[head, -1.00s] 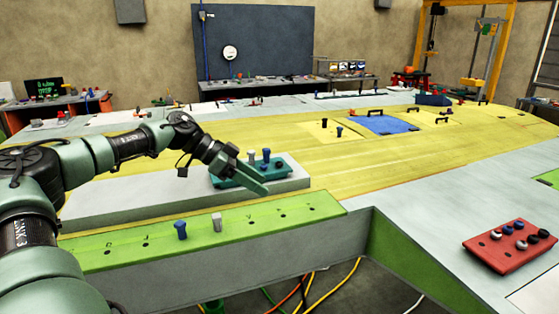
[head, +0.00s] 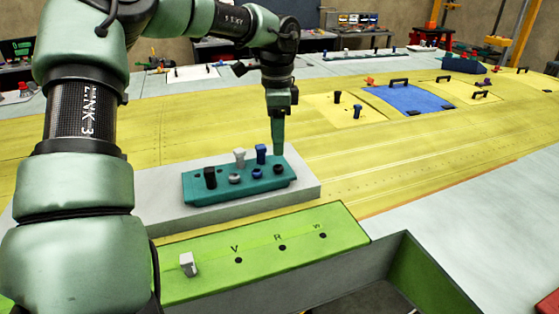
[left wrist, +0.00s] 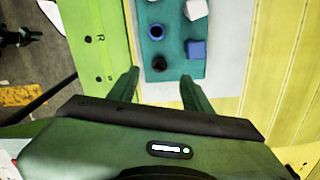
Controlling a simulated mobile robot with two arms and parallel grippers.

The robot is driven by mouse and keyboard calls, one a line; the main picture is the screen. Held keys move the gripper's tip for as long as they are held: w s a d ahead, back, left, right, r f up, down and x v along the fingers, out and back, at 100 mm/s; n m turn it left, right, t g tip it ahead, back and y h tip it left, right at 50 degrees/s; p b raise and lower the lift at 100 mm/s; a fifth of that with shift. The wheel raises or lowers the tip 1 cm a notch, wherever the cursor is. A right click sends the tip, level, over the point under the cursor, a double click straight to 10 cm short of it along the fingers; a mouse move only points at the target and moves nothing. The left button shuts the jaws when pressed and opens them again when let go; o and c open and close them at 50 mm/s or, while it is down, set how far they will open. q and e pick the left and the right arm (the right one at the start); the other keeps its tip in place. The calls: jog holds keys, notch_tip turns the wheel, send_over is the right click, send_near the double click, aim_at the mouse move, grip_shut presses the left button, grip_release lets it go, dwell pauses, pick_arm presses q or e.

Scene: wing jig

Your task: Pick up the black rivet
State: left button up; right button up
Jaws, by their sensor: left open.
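A teal tray (head: 190,189) holds several pegs and low round pieces. A tall black rivet (head: 210,178) stands upright at the tray's left end. A low round black piece (head: 278,169) sits at the right end; it also shows in the left wrist view (left wrist: 159,63). My left gripper (head: 279,148) points down at the tray's right end. In the left wrist view my left gripper (left wrist: 158,75) is open and empty, its fingers on either side of the tray end, close to the low black piece. The tall black rivet is outside that view. My right gripper is not in view.
A white peg (head: 239,157) and a blue peg (head: 261,153) stand on the tray. Low grey (head: 234,178) and blue (head: 257,173) pieces sit in front. A green strip (head: 300,258) with lettered holes holds a pale peg (head: 188,264). The yellow wing panel (head: 370,152) behind is mostly clear.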

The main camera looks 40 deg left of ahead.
aim_at(279, 166)
pick_arm(q)
jog(key=shift+s+d+f+p, duration=0.15)
jog(key=shift+f+p, duration=0.25)
jog(key=shift+f, duration=0.2)
jog(key=shift+s+d+f+p, duration=0.15)
jog(key=shift+f+p, duration=0.2)
jog(key=shift+f, duration=0.2)
jog(key=f+p, duration=0.1)
jog(key=f, duration=0.1)
jog(key=w+f+p, duration=0.1)
jog(key=f, duration=0.1)
jog(key=shift+a+f, duration=0.2)
jog(key=shift+f, duration=0.25)
jog(key=shift+s, duration=0.1)
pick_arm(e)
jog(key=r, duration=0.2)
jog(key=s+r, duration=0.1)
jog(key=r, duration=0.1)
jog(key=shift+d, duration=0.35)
pick_arm(q)
jog(key=c, duration=1)
grip_shut()
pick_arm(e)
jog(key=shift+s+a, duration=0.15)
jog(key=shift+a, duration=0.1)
